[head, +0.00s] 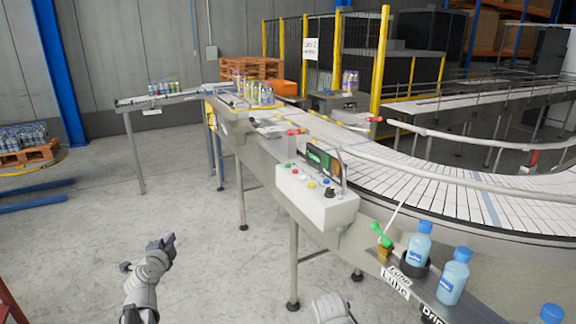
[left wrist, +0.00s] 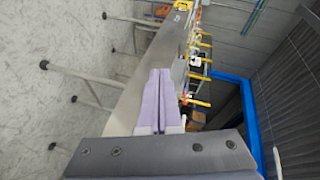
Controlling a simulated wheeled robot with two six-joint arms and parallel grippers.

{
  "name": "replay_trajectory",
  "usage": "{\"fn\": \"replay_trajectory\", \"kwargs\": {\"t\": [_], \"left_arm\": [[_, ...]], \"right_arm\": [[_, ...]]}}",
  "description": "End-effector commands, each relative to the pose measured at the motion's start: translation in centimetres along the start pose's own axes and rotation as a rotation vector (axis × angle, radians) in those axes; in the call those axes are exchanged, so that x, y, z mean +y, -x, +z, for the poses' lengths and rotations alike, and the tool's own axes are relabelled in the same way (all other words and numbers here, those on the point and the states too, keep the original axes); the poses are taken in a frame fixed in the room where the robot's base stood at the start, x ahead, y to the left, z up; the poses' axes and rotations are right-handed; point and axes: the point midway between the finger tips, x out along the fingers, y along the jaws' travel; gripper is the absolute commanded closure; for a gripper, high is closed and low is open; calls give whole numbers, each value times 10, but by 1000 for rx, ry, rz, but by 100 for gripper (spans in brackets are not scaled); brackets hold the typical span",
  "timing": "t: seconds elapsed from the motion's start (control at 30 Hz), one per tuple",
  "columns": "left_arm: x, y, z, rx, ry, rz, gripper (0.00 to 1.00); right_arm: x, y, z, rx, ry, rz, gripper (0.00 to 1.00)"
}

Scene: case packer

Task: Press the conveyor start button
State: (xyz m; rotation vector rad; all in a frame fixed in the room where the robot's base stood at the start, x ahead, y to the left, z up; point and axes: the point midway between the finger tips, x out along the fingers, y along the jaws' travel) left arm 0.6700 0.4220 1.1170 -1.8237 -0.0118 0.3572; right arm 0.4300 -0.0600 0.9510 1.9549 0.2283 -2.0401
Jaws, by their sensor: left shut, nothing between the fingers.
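The control box (head: 318,206) is a pale box on the near side of the conveyor, with several coloured buttons on its sloped top. A green button (head: 288,166) sits at its far left end, beside a red one (head: 295,170). A small dark screen (head: 322,160) stands behind the buttons. My left gripper (head: 171,240) is over open floor, left of and well apart from the box. In the left wrist view its pale fingers (left wrist: 160,75) are together and empty. I cannot make out the buttons in that view. My right gripper is out of view.
The white curved conveyor (head: 440,190) runs behind the box, with guard rails. Blue bottles (head: 419,243) stand on a labelled ledge at the right. A conveyor leg (head: 293,262) stands below the box. The floor between my left gripper and the box is clear.

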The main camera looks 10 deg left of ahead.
Motion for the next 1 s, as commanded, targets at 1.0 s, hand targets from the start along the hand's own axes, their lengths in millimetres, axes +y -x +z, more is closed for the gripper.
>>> {"fn": "replay_trajectory", "kwargs": {"t": [1.0], "left_arm": [[283, 190, -252, -434, 540, 1114, 100]], "right_arm": [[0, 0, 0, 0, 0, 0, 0]]}}
